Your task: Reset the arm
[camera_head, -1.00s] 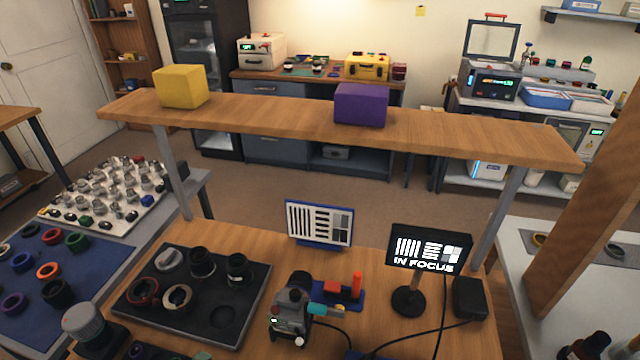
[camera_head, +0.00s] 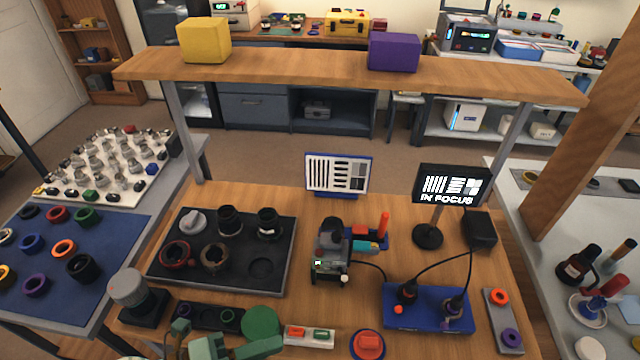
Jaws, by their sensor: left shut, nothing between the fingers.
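My left gripper (camera_head: 222,348), pale green, shows only in part at the bottom edge of the head view, left of centre. It is shut and empty, in front of the near edge of the wooden bench (camera_head: 400,262). The rest of my left arm is mostly cut off by the frame. My right gripper is not in view.
A black tray (camera_head: 232,277) with lens rings, a small camera device (camera_head: 331,258), an "IN FOCUS" screen (camera_head: 452,186), a striped chart (camera_head: 337,173) and a blue socket block (camera_head: 427,308) stand on the bench. A raised shelf (camera_head: 290,62) bears a yellow cube (camera_head: 204,40) and a purple block (camera_head: 394,52).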

